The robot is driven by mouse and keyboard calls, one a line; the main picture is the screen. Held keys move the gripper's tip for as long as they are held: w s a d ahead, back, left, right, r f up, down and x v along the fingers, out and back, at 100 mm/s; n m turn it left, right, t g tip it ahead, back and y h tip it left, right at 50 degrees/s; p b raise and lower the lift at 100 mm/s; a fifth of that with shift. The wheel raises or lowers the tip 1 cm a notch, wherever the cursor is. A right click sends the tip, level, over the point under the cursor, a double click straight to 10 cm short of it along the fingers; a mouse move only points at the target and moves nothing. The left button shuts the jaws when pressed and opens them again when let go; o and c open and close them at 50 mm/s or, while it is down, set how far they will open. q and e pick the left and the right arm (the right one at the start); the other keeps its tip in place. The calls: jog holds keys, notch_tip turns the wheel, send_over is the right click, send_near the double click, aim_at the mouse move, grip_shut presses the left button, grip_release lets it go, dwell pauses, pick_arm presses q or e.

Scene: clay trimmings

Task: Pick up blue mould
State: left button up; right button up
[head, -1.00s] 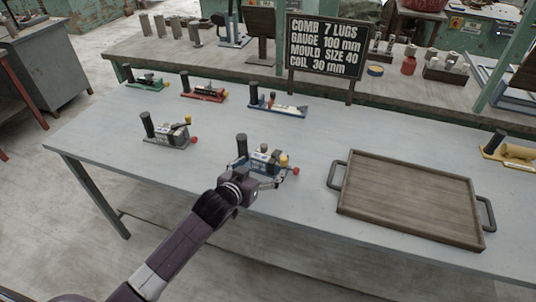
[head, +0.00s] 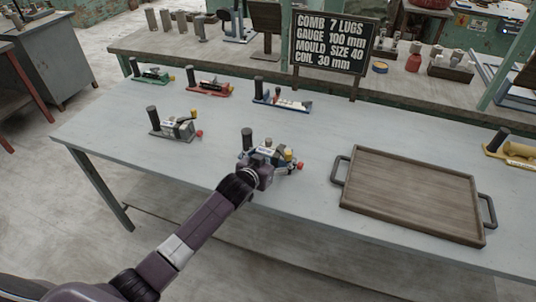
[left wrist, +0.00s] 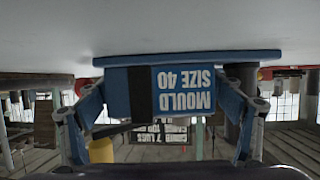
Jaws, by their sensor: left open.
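The blue mould (head: 264,153) stands on the grey table, with a black upright handle, a yellow knob and a red knob. My left gripper (head: 269,172) is at its near side and hides part of it. In the left wrist view the blue mould (left wrist: 187,92) appears upside down, labelled "MOULD SIZE 40". There the open fingers of my left gripper (left wrist: 162,108) stand on either side of the labelled block. Whether they touch it I cannot tell. My right gripper is not in view.
A wooden tray (head: 410,193) lies to the right. A grey mould (head: 176,129) is to the left; green (head: 151,76), red (head: 210,88) and blue-white (head: 283,103) devices stand behind. A yellow one (head: 513,152) is at far right. A black sign (head: 332,42) stands at the back.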

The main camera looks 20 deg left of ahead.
pick_arm(q)
jog(key=c, duration=1.5)
jog(key=shift+r, duration=0.15)
jog(key=shift+c, duration=0.7)
